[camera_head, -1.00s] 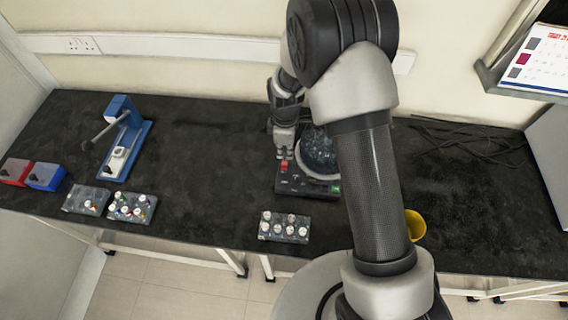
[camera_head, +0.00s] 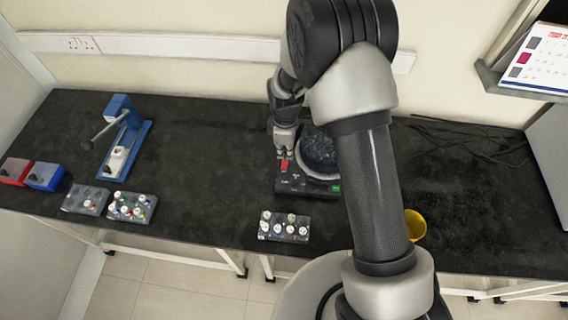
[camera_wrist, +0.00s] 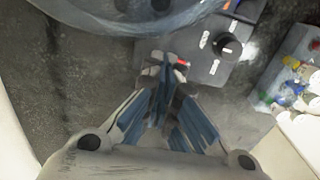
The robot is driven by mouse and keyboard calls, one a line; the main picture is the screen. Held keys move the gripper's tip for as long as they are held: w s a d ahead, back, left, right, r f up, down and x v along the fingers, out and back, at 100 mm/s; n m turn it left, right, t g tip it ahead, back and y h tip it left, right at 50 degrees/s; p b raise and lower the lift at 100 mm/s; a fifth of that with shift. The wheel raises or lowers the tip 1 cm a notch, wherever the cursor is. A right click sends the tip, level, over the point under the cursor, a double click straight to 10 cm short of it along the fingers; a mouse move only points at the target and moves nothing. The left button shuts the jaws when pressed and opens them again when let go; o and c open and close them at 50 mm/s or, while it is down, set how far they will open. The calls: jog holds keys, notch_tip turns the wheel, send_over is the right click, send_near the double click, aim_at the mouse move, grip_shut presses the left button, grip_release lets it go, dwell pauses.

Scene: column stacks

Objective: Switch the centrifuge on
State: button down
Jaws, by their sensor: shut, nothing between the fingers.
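The centrifuge (camera_head: 295,187) stands on the black bench, partly hidden behind my arm. It has a round dark top (camera_head: 319,150) and a black front panel with a red switch (camera_head: 284,165) at its left and a small green patch (camera_head: 335,188) at its right. My gripper (camera_head: 285,153) is shut and empty, pointing down just behind and above the red switch. I cannot tell whether the tips touch it. In the wrist view the closed fingers (camera_wrist: 168,72) cover most of the switch; a red sliver (camera_wrist: 182,63) shows beside them. A black knob (camera_wrist: 228,45) sits on the panel.
A rack with white-capped tubes (camera_head: 284,227) stands in front of the centrifuge. Two more racks (camera_head: 86,200) (camera_head: 131,207), red and blue boxes (camera_head: 45,177) and a blue stand (camera_head: 125,140) are left. A yellow cup (camera_head: 414,225) and loose cables (camera_head: 470,140) are right.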

jog(key=shift+f+b, duration=0.7)
jog(key=shift+f, duration=0.35)
dwell(0.4)
jog(key=shift+r+p, duration=1.7)
jog(key=shift+r, duration=0.85)
